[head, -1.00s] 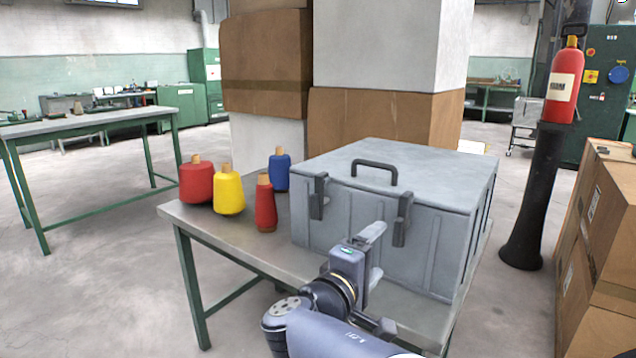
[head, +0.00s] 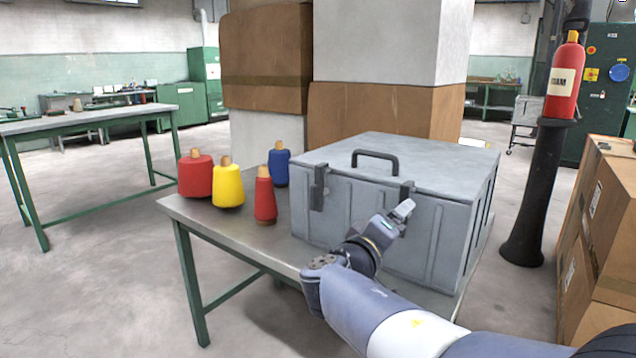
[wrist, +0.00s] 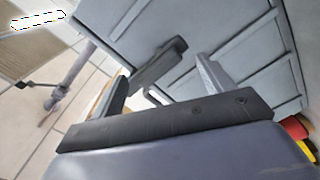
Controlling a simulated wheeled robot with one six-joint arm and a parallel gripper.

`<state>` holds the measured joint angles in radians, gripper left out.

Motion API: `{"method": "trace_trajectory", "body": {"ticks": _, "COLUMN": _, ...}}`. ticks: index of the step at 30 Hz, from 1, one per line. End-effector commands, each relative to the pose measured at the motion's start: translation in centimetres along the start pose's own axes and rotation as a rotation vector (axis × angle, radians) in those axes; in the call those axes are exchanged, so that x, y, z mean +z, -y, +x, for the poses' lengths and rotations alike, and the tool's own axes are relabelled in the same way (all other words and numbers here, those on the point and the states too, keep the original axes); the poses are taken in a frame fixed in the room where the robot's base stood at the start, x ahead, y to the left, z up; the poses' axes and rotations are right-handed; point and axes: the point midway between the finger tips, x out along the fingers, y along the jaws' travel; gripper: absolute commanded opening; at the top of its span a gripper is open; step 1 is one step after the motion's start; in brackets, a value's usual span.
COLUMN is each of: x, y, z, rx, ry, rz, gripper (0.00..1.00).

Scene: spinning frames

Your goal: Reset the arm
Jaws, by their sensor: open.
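My gripper (head: 400,214) is in front of the grey metal case (head: 340,215), near the case's right latch (head: 404,193). In the wrist view the gripper (wrist: 165,85) has its two fingers spread apart. The case's wall (wrist: 235,60) and a dark latch (wrist: 160,65) show beyond them. No object is held between the fingers. My arm reaches in from the lower right. The case lid is closed, with a dark handle (head: 375,156) on top. The left latch (head: 319,186) lies against the case front. I cannot tell whether my gripper touches the case.
The case stands on a metal-topped table (head: 230,235). Red, yellow (head: 228,186) and blue (head: 279,166) yarn cones stand left of it. Cardboard boxes (head: 597,240) and a fire extinguisher (head: 565,80) on a black stand are at the right. Open floor lies left of the table.

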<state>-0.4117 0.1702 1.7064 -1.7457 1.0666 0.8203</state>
Motion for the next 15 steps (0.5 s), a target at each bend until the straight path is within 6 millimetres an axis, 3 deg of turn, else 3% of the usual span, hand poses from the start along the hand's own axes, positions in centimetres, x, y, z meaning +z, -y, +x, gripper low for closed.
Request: {"method": "trace_trajectory", "body": {"ticks": 15, "x": -0.03, "y": -0.28, "z": 0.0, "rx": 0.0, "ry": 0.0, "rz": 0.384, "gripper": 0.76}}
